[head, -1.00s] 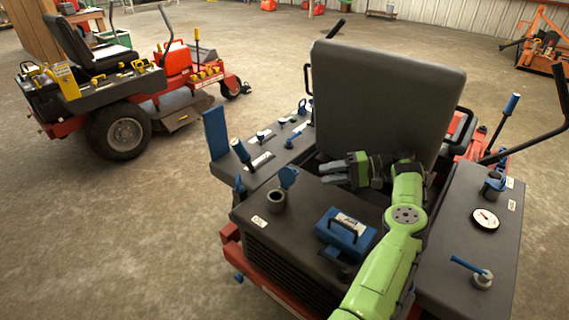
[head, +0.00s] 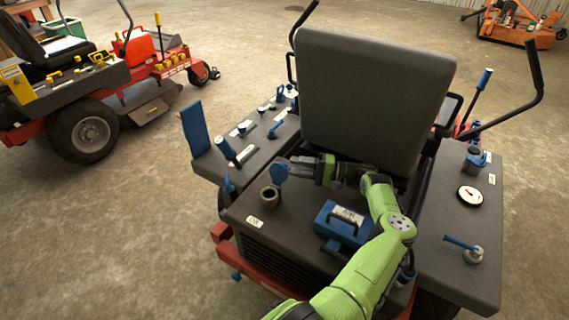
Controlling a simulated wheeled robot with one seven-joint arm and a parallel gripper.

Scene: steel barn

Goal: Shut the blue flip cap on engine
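The blue flip cap (head: 279,173) stands open, tilted up behind the dark filler neck (head: 270,198) on the engine cover's left part. The neck's round mouth is uncovered. My gripper (head: 297,167) reaches in from the right, with its grey fingers pointing left at the cap's right side. The fingertips are very close to the cap; I cannot tell whether they touch it. The fingers are small and seen nearly edge-on, so any gap between them is unclear.
A blue box with a handle (head: 342,222) sits on the engine cover right of the neck. The grey seat back (head: 375,95) rises behind my gripper. A blue-handled lever (head: 228,150) stands to the left. A second red mower (head: 90,130) is farther left.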

